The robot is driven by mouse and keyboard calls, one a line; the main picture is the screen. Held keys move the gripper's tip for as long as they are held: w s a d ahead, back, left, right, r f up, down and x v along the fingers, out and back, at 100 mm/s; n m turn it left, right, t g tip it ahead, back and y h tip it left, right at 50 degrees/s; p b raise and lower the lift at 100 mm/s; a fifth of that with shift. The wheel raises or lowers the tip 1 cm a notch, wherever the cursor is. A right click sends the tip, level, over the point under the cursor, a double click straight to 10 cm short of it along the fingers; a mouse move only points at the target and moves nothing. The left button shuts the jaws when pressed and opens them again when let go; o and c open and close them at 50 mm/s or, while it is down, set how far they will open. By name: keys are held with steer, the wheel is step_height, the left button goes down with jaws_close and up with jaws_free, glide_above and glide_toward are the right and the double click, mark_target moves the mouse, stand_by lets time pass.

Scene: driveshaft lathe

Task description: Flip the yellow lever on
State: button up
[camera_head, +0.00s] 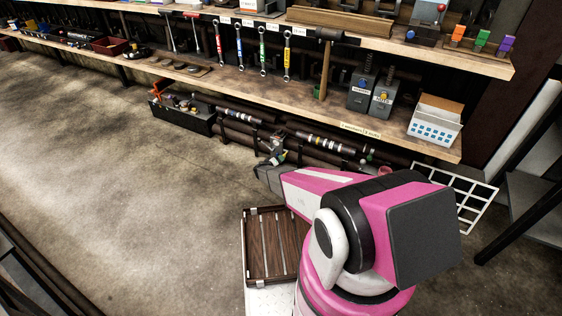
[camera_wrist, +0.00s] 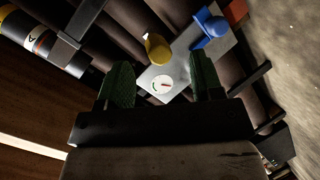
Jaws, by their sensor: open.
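The yellow lever (camera_wrist: 158,50) shows in the wrist view as a rounded yellow handle on a light grey plate (camera_wrist: 183,70). A blue lever (camera_wrist: 208,24) stands on the same plate, up and to the right. A round white dial (camera_wrist: 162,84) sits just below the yellow lever. My gripper (camera_wrist: 160,62) is open, with its green fingers either side of the yellow lever in the picture. I cannot tell how far off the lever is, and I see no contact. In the head view my gripper (camera_head: 275,150) is below the shelf, and the yellow lever cannot be made out.
Dark pipes (camera_head: 318,143) run low under the wooden shelf (camera_head: 345,118). A black tray (camera_head: 185,115) of parts stands left of my gripper. Open concrete floor (camera_head: 95,170) lies to the left.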

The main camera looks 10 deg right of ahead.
steer(key=v, duration=0.6)
steer(key=shift+s, duration=0.15)
steer(key=shift+r, duration=0.15)
steer(key=s+d+r+m+g, duration=0.2)
steer(key=s+d+r+g, duration=0.25)
steer(key=s+r, duration=0.4)
steer(key=s+d+r+m+g, duration=0.25)
steer(key=s+d+r, duration=0.3)
steer(key=r, duration=0.65)
steer(key=s+a+r+n+g+y, duration=0.1)
steer(key=s+a+r+g+y, duration=0.1)
steer(key=s+r+y, duration=0.7)
steer(key=s+r+g, duration=0.1)
steer(key=s+r, duration=0.7)
steer(key=r, duration=0.1)
steer(key=shift+s, duration=0.25)
